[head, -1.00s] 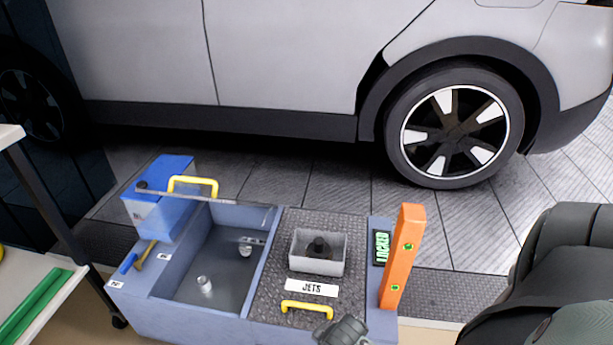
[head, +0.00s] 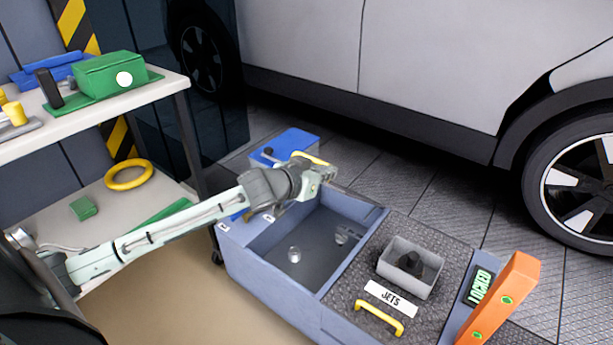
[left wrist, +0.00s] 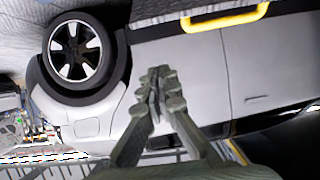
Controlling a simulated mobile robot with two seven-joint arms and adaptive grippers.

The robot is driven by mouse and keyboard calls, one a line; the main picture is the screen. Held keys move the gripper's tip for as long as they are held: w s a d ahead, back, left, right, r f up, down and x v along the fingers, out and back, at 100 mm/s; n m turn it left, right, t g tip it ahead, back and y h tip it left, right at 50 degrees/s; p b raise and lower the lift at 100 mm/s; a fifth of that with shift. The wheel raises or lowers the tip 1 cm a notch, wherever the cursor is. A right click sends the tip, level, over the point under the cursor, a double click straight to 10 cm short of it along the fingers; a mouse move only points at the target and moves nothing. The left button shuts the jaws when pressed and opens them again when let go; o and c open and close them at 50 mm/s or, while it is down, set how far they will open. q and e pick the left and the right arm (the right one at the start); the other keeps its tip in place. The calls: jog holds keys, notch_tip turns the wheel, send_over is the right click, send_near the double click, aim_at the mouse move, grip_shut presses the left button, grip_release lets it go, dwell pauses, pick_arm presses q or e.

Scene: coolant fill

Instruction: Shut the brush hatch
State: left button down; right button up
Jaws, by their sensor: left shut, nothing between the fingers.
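The open brush bay (head: 318,250) is the left compartment of the blue-grey unit, with small fittings on its floor. Its hatch (head: 355,196) appears to stand raised at the bay's back edge, seen nearly edge-on. A yellow handle (head: 312,158) shows behind my left gripper, and a yellow handle also shows at the top of the left wrist view (left wrist: 225,19). My left gripper (head: 326,172) is shut and empty, above the back left of the bay, close to the handle; contact cannot be told. Its closed fingers show in the left wrist view (left wrist: 157,85). My right gripper is out of view.
The closed JETS hatch (head: 350,301) with a grey box (head: 411,267) and yellow handle (head: 379,318) is right of the bay. An orange post (head: 505,297) and LOCKED display (head: 480,286) stand beyond. A blue box (head: 285,145), shelf cart (head: 150,92) and car (head: 420,60) surround it.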

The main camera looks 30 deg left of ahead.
aim_at(336, 188)
pick_arm(q)
jog(key=x, duration=0.6)
jog(key=shift+w+d+f, duration=0.1)
jog(key=shift+w, duration=0.15)
jog(key=shift+s+f, duration=0.85)
jog(key=shift+f, duration=0.3)
jog(key=shift+s+f, duration=0.45)
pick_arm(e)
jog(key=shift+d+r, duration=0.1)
pick_arm(q)
jog(key=shift+f, duration=0.15)
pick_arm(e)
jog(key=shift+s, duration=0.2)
